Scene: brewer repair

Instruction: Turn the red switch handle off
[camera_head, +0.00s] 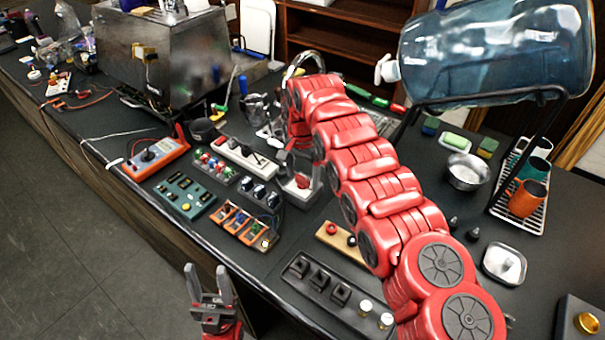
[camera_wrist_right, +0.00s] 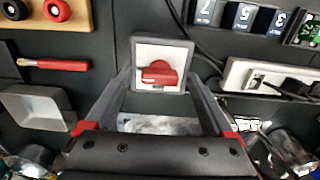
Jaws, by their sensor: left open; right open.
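The red switch handle (camera_wrist_right: 159,73) sits on a square white plate in a grey frame (camera_wrist_right: 161,48), fixed to the dark worktop. In the right wrist view its long side lies roughly across the picture. In the head view the handle (camera_head: 302,181) shows just below the end of my right arm. My right gripper (camera_wrist_right: 161,82) is open, with one finger to each side of the handle and a visible gap on both sides. I cannot tell how far its tips are above the plate. My left gripper (camera_head: 209,284) is open and empty, at the worktop's front edge, away from the switch.
A white power strip (camera_head: 247,155) and dark dials (camera_head: 259,192) lie left of the switch. An orange-framed module (camera_head: 243,225) is nearer the front. A board with round buttons (camera_head: 338,238) lies to the right.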

